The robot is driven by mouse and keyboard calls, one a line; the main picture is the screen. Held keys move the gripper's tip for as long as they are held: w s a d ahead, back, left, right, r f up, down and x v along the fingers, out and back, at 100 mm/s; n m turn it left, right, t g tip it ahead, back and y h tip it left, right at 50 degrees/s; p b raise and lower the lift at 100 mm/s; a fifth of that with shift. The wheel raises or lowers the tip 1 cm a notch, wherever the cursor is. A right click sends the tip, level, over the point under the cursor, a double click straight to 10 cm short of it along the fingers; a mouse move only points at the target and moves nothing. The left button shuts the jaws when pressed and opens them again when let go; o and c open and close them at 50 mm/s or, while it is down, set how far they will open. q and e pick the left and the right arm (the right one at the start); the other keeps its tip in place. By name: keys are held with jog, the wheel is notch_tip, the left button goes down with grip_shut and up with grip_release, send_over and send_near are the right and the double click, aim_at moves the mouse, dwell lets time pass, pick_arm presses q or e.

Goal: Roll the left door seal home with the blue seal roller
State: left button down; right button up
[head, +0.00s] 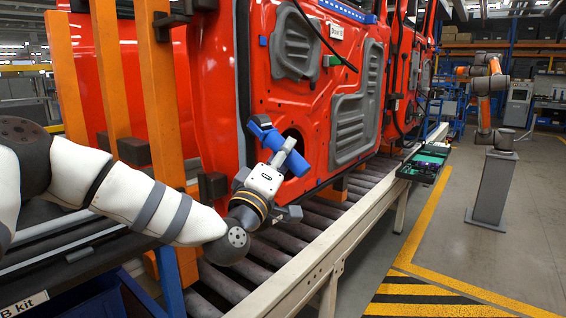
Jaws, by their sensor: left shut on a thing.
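My left gripper (283,158) is shut on the blue seal roller (295,162), whose blue parts stick out to both sides of the fingers. It is in front of the lower left part of the red door (310,100). The roller's upper end (262,128) is close to the door's left edge; I cannot tell whether it touches. A dark strip, seemingly the left door seal (243,65), runs upright along that edge. Its lower part is hidden behind the roller and gripper. My right gripper is not in view.
The door stands over a roller conveyor (290,235) with a pale side rail (330,250). Orange posts (160,90) stand at the left. A dark tray (425,162) sits by the rail. A robot arm on a grey pedestal (492,190) stands right, with clear floor around it.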

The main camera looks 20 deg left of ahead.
pick_arm(q)
notch_tip(320, 180, up, 25)
jog(key=shift+f, duration=0.15)
dwell(2.8)
jog(key=s+d, duration=0.2)
jog(key=d, duration=0.5)
jog(key=s+d, duration=0.3)
jog(key=d, duration=0.4)
dwell(1.1)
